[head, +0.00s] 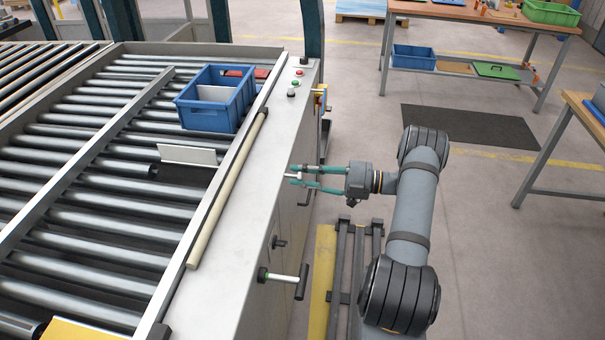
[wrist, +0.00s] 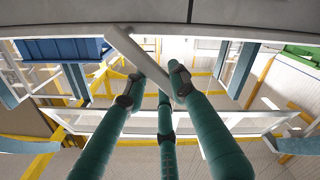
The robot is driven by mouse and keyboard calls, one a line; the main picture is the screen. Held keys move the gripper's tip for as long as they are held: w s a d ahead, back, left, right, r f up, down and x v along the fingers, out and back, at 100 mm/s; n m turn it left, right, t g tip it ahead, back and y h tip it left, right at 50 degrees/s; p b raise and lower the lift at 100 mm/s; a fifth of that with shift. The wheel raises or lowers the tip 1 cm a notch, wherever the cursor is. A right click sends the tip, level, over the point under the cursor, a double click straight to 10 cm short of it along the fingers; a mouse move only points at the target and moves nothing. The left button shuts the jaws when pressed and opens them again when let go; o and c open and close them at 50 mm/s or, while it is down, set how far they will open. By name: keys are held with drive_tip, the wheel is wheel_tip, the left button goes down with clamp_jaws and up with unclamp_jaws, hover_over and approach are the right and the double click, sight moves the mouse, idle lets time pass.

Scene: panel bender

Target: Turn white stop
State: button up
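A white bar-like lever (head: 292,176) sticks out from the side of the grey machine cabinet. It shows in the wrist view as a pale slanted bar (wrist: 132,48) coming down from the cabinet face. My gripper (head: 298,175) reaches to it from the right, with its teal fingers around the bar's free end. In the wrist view the fingers (wrist: 155,82) stand apart with the bar between them, and gaps show beside it. I cannot tell whether any finger touches it. A white upright plate (head: 188,155) stands on the rollers; which one is the white stop is unclear.
A blue crate (head: 216,98) stands on the roller conveyor (head: 90,190). A T-shaped handle (head: 285,278) projects from the cabinet (head: 245,215) nearer the front. Push buttons (head: 296,78) sit on the cabinet top. Open floor lies to the right, with workbenches (head: 470,14) behind.

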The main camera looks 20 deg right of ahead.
drive_tip(key=o, duration=0.4)
drive_tip(key=shift+d, duration=0.1)
drive_tip(key=v, duration=1.2)
drive_tip(key=x, duration=1.2)
drive_tip(key=shift+f, duration=0.1)
